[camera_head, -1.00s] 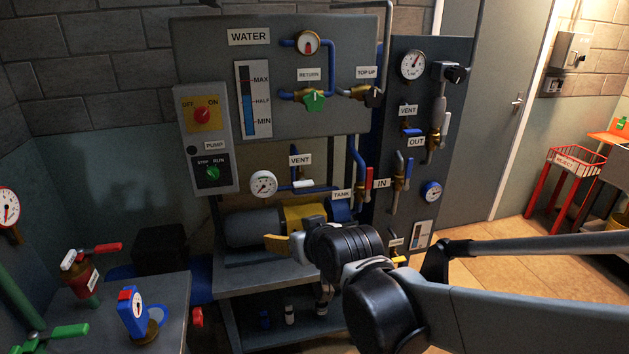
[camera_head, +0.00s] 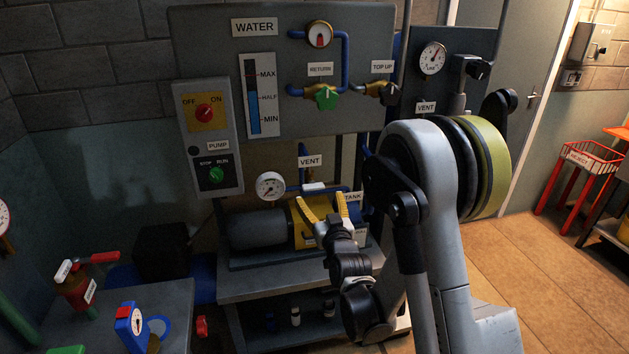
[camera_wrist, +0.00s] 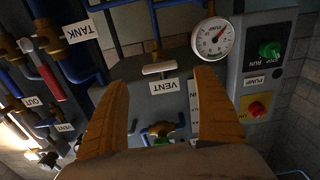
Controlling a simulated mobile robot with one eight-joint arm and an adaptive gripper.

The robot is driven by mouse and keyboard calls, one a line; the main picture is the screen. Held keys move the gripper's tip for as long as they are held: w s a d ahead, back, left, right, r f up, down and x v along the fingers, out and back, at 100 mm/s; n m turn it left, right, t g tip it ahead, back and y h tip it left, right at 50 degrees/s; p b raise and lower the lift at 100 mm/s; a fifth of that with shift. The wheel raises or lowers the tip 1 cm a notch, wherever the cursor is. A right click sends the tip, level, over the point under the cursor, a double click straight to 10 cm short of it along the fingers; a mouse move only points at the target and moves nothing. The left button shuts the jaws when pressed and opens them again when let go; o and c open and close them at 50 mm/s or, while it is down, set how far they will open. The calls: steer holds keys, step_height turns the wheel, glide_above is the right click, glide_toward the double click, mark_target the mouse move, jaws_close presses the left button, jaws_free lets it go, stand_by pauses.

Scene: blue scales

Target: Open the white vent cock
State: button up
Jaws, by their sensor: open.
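The white vent cock (camera_head: 314,187) is a small white bar handle on the pipe below the VENT label, above the pump motor. In the wrist view its white handle (camera_wrist: 157,68) lies across the picture, between the lines of my two fingers and beyond them. My gripper (camera_head: 325,202) is open and empty, its yellow fingers pointing up from below the cock. In the wrist view my gripper (camera_wrist: 163,76) has its orange-yellow fingers spread on either side of the VENT label (camera_wrist: 163,87). No contact with the handle is visible.
A pressure gauge (camera_head: 270,186) is just left of the cock; it also shows in the wrist view (camera_wrist: 212,39). The grey-and-yellow pump motor (camera_head: 260,229) lies below. The TANK label (camera_head: 352,197) is to the right. My arm hides much of the right panel.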

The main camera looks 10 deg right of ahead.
mark_target(315, 189)
steer(key=w, duration=0.6)
steer(key=shift+f, duration=0.1)
steer(key=shift+w+b, duration=0.3)
steer(key=shift+w, duration=0.35)
steer(key=c, duration=1.2)
